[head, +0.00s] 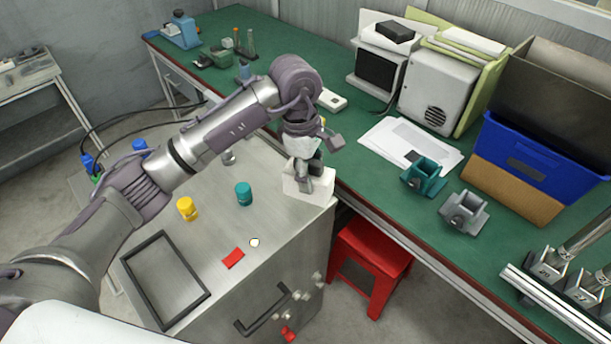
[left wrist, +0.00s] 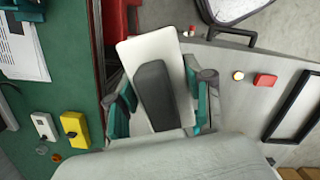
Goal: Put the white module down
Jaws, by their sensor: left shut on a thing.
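The white module (head: 318,190) is a pale box in the head view, at the far right corner of the grey metal cabinet top (head: 215,225). My left gripper (head: 308,174) points down from above and is shut on it. In the left wrist view the white module (left wrist: 157,46) lies tilted between the fingers of my left gripper (left wrist: 161,100), with a dark grey block (left wrist: 154,88) in front of its face. I cannot tell whether its underside touches the cabinet top. My right gripper is in neither view.
A teal cylinder (head: 243,193), yellow cylinder (head: 186,208), red block (head: 233,258) and black frame (head: 203,282) are on the cabinet. The green bench (head: 350,190) runs behind, with teal (head: 425,176) and grey (head: 464,212) holders. A red stool (head: 372,255) stands below.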

